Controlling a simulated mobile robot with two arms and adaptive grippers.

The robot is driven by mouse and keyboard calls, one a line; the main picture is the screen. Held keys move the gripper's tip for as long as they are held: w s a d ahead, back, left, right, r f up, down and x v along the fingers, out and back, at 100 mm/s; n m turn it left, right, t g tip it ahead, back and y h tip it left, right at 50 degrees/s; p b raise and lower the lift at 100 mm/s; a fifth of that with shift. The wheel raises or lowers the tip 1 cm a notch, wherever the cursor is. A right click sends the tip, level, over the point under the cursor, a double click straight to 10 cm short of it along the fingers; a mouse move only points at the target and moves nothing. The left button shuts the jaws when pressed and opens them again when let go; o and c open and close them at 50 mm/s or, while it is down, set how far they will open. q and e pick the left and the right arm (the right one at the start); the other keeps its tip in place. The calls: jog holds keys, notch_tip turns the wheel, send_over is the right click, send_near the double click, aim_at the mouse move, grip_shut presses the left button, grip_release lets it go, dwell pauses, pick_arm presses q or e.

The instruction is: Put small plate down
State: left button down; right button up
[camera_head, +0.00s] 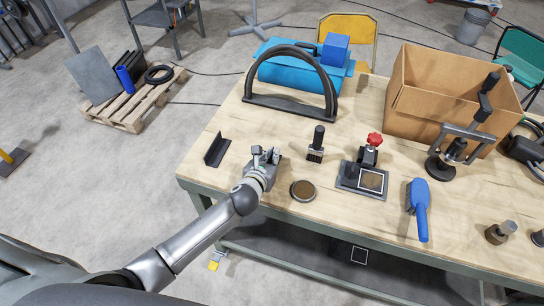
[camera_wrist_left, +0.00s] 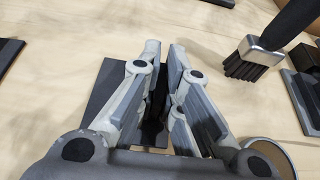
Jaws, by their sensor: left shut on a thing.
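My left gripper (camera_head: 266,154) is over the wooden table near its front left. It is shut on a small dark plate, which the fingers mostly hide in the head view. In the left wrist view, the small plate (camera_wrist_left: 104,84) shows as a dark flat piece on both sides of the fingers, with a dark upright part between the fingertips (camera_wrist_left: 162,60). I cannot tell whether the plate touches the table. My right gripper is not in view.
A black angle piece (camera_head: 217,149) stands left of the gripper. A black brush (camera_head: 316,146) and a round disc (camera_head: 303,190) are close on its right. A red-knobbed fixture (camera_head: 364,175), a blue brush (camera_head: 418,208) and a cardboard box (camera_head: 440,95) are farther right. Bare wood (camera_head: 240,125) lies behind.

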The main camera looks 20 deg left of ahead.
pick_arm(q)
jog(key=c, duration=1.6)
grip_release()
jog(key=shift+s, duration=0.15)
jog(key=v, duration=1.1)
jog(key=shift+s+r+b, duration=0.2)
jog(key=shift+s+b, duration=0.1)
jog(key=shift+s, duration=0.05)
